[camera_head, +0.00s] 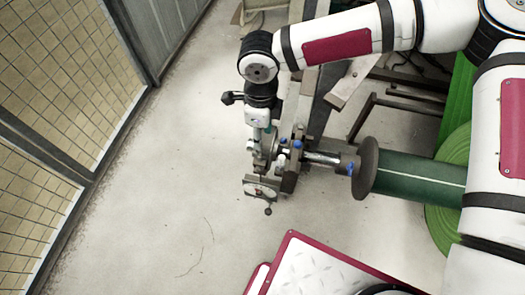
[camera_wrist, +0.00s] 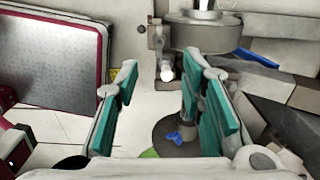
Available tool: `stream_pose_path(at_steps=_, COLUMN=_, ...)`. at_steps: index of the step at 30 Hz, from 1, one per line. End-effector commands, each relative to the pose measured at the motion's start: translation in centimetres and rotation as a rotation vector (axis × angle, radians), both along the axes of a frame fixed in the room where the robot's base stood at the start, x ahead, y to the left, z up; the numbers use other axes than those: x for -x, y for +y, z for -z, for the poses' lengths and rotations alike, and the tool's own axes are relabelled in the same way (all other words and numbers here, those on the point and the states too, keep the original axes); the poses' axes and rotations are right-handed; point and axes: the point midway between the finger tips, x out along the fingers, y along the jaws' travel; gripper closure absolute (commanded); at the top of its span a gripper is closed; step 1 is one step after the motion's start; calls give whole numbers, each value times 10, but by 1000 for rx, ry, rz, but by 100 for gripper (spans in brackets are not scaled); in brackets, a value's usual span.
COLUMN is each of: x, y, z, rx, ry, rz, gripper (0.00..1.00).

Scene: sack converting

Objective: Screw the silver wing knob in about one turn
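My gripper (camera_wrist: 168,84) is open in the wrist view, its two teal-padded fingers spread wide with nothing touching them. A small pale silver piece (camera_wrist: 166,71), which looks like the silver wing knob, shows between the fingertips below a round grey metal housing (camera_wrist: 203,33). Its wings are too small to make out, and I cannot tell its distance from the fingertips. In the head view my gripper (camera_head: 264,138) points down beside the shaft-end mechanism (camera_head: 264,188). The knob cannot be told apart clearly there.
Blue knobs (camera_head: 297,143) and a metal shaft (camera_head: 322,158) sit close to the gripper's right. The shaft leads to a brown disc (camera_head: 366,168) and a dark green roll (camera_head: 415,180). A blue lever (camera_wrist: 258,57) lies near the right finger. Bare floor (camera_head: 180,170) is on the left.

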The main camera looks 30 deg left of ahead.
Motion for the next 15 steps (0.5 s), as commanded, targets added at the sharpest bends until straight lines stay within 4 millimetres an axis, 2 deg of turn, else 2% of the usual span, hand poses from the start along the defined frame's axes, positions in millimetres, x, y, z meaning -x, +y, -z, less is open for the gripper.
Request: stream_pose_path(at_steps=15, x=0, y=0, z=78, rx=2, ry=-4, rz=-1, gripper=64)
